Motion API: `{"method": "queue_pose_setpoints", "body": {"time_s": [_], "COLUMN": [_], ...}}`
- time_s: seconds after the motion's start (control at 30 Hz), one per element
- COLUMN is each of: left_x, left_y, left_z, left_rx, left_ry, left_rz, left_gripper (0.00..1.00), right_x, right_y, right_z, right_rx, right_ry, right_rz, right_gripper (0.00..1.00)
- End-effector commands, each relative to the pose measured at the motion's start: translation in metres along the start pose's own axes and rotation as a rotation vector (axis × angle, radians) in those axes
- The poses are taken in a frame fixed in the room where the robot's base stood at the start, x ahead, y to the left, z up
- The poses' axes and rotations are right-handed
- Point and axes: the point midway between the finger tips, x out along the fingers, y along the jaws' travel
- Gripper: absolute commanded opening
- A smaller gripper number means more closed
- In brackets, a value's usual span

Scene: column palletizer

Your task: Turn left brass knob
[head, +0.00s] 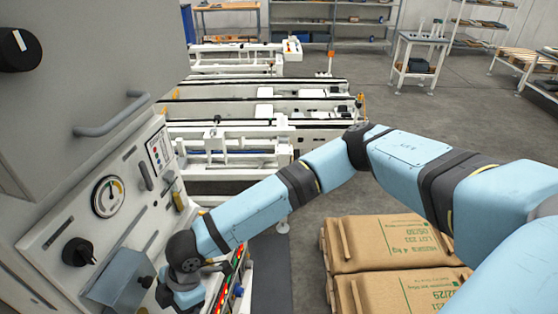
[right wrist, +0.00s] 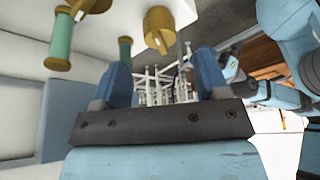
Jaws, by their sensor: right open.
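A brass knob (right wrist: 158,26) with a pale pointer mark shows at the top of the right wrist view, on a white panel face. A second brass part (right wrist: 103,5) is cut off by the top edge; I cannot tell which knob is the left one. My right gripper (right wrist: 161,62) is open, its two blue fingers apart with the knob above and beyond the gap. Nothing is between the fingers, and they look clear of the knob. In the head view my right arm reaches down to the control panel (head: 60,212), and its fingers are hidden there.
Green handles with brass ends (right wrist: 61,38) stand left of the knob. Stacked sacks (head: 385,243) lie at the right; white conveyors (head: 240,135) stand behind.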

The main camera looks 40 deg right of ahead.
Motion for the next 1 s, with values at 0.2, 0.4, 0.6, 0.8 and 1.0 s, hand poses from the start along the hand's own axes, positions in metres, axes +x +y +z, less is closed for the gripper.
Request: {"method": "queue_pose_setpoints", "body": {"time_s": [0.2, 0.4, 0.6, 0.8, 1.0], "left_x": [0.006, 0.009, 0.009, 0.009, 0.009], "left_y": [0.0, 0.0, 0.0, 0.0, 0.0], "left_z": [0.009, 0.015, 0.014, 0.013, 0.011], "left_rx": [0.0, 0.0, -0.001, -0.001, -0.001], "left_ry": [-0.002, -0.003, -0.003, -0.001, 0.001], "left_rz": [0.0, 0.0, 0.0, 0.0, 0.0], "left_gripper": [0.43, 0.43, 0.43, 0.43, 0.43], "right_x": [-0.042, -0.077, -0.071, -0.063, -0.059], "right_y": [0.0, 0.0, -0.017, -0.032, -0.046], "right_z": [0.001, 0.001, -0.021, -0.045, -0.065], "right_rx": [0.0, 0.0, -0.016, -0.021, -0.004], "right_ry": [0.001, 0.0, 0.045, 0.104, 0.167], "right_rz": [0.002, 0.003, 0.002, 0.022, 0.051], "right_gripper": [0.68, 0.68, 0.68, 0.68, 0.68]}}
